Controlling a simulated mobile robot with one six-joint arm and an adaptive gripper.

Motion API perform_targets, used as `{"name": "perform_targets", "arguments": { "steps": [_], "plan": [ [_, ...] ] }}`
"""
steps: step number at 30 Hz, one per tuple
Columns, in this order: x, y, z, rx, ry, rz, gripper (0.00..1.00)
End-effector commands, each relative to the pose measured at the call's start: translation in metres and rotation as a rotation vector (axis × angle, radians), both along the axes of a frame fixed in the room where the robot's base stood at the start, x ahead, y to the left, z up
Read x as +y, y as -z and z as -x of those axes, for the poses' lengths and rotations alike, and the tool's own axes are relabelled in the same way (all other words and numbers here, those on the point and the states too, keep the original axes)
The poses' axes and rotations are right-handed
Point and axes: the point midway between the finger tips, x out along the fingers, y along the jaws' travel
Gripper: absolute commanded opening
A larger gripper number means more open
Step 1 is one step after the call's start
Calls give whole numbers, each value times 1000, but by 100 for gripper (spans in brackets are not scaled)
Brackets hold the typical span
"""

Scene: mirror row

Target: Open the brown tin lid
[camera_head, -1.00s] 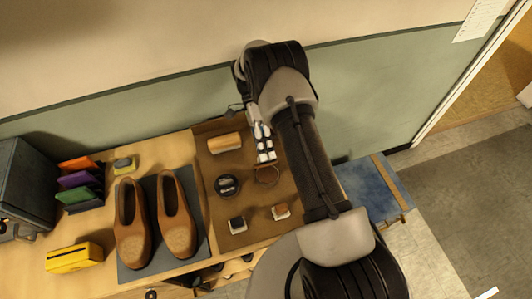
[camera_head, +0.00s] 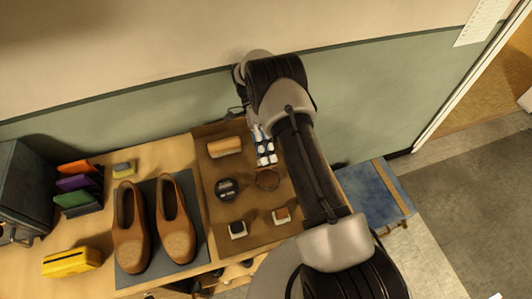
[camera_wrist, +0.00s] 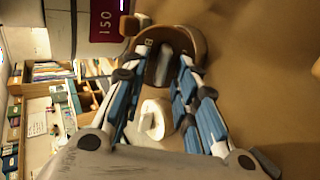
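The brown tin (camera_head: 267,179) is a round, brown-rimmed thing on the brown mat in the head view. In the wrist view the tin (camera_wrist: 198,40) lies at the fingertips, with a pale shape in its middle and a dark letter on its rim. My gripper (camera_head: 264,150), with white and blue fingers, is just above the tin in the head picture. In the wrist view my gripper (camera_wrist: 168,62) has its fingertips apart, over the tin's near part. The fingers cover some of the tin. I cannot tell whether they touch it. The lid looks neither lifted nor moved aside.
The mat (camera_head: 215,170) also holds a brush (camera_head: 225,146), a black tin (camera_head: 226,189) and two small white-sided blocks (camera_head: 238,229) (camera_head: 281,215). Brown shoes (camera_head: 175,235) stand left on a dark mat. A blue case (camera_head: 375,190) is at the right, the wall behind.

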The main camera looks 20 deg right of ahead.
Motion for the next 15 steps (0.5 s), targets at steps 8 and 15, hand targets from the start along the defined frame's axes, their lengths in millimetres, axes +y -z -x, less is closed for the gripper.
{"name": "perform_targets", "arguments": {
  "steps": [8,15],
  "plan": [
    [0,-1,0,-1,0,0,30],
    [0,-27,-1,-4,0,0,30]
  ]
}}
